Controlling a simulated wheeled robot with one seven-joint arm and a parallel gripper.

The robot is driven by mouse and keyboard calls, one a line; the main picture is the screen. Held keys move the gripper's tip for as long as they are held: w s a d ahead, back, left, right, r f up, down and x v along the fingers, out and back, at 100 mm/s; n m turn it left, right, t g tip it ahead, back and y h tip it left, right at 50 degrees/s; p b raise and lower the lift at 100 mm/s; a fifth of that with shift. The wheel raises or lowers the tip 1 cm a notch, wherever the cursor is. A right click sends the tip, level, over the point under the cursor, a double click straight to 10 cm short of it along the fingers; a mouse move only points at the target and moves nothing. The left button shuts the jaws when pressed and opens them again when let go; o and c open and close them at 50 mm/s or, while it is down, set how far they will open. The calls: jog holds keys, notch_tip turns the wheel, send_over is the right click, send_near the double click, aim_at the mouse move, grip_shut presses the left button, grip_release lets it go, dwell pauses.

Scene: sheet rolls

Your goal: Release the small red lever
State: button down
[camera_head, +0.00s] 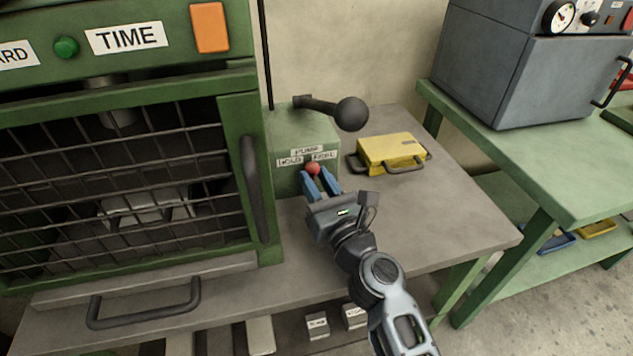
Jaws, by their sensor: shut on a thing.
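The small red lever (313,168) has a round red knob and sits on the front of the green pump box (300,138), just below the labels reading PUMP, HOLD and a partly covered word. My gripper (317,180) reaches up to it from the lower right. Its two blue fingers are shut on the lever, with the red knob showing at their tips. The lever's stem is hidden by the fingers. A larger dark handle with a black ball (351,114) sticks out to the right from the top of the pump box.
A green press with a barred guard (120,190) stands at left, its dark vertical handle (256,190) close to my gripper. A yellow case (392,152) lies right of the pump box. Bare grey bench top (450,215) is free at right. A grey oven (520,75) stands on another bench.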

jog(key=c, duration=0.9)
grip_release()
jog(key=shift+o, duration=0.2)
jog(key=shift+v, duration=3.95)
jog(key=shift+a, duration=0.1)
